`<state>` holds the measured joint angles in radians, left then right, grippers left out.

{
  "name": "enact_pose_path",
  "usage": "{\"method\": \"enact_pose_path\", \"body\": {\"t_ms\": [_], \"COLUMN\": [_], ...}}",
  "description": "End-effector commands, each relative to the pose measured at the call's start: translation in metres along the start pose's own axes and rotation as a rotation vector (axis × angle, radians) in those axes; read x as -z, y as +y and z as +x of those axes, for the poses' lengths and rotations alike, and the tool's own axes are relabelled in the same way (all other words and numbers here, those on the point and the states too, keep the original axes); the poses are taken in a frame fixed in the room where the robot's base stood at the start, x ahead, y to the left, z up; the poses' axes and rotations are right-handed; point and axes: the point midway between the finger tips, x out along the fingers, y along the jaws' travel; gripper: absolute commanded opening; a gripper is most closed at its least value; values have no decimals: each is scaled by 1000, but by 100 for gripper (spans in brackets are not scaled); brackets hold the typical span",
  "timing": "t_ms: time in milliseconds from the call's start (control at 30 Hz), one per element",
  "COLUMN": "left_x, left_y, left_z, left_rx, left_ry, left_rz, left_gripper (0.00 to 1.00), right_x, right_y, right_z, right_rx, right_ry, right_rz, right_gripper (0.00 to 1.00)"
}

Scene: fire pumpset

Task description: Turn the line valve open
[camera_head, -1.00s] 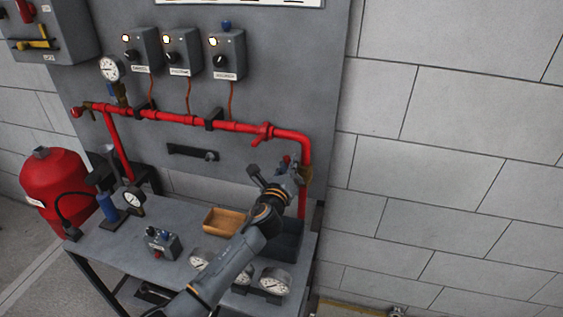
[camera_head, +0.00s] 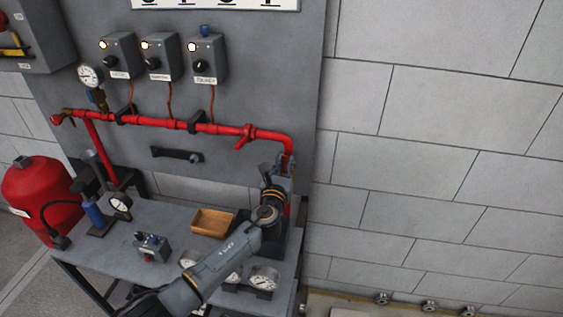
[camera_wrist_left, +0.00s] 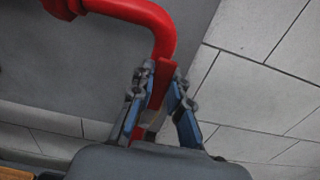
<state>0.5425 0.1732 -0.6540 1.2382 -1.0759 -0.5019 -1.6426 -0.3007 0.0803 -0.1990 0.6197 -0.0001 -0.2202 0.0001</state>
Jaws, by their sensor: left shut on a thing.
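The line valve sits on the right vertical run of the red pipe, mostly hidden behind my left gripper (camera_head: 277,172) in the head view. In the left wrist view, the valve's flat red handle (camera_wrist_left: 161,82) stands between the two blue-grey fingers of my left gripper (camera_wrist_left: 162,90), which are shut on it. A little brass-coloured metal shows lower down between the fingers. The valve body and its exact angle are hidden. My right gripper is in neither view.
The red pipe (camera_head: 165,121) runs along the grey panel, with a red lever (camera_head: 244,137) left of the bend. Below are the bench (camera_head: 185,222), a wooden tray (camera_head: 212,222), gauges (camera_head: 264,278) and a small switch box (camera_head: 152,247). A red tank (camera_head: 42,196) stands left.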

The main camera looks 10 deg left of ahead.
Motion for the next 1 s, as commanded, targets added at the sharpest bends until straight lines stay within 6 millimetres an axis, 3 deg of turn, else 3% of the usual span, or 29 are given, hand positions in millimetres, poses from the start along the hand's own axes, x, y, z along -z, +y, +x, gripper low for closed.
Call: {"method": "enact_pose_path", "body": {"t_ms": [300, 333, 433, 767, 1000], "left_x": [0, 0, 0, 0, 1], "left_y": [1, 1, 1, 0, 1], "left_z": [0, 0, 0, -1, -26], "left_rx": [-2, -2, -2, 0, 1], "left_ry": [-1, -1, -1, 0, 0], "left_rz": [11, 10, 9, 5, 4], "left_gripper": [0, 22, 41, 41, 41], "right_x": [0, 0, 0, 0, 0], "right_y": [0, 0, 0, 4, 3], "right_z": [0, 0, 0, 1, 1], "right_rx": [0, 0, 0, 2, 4], "right_ry": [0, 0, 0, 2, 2], "right_rz": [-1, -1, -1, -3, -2], "right_gripper": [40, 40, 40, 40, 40]}}
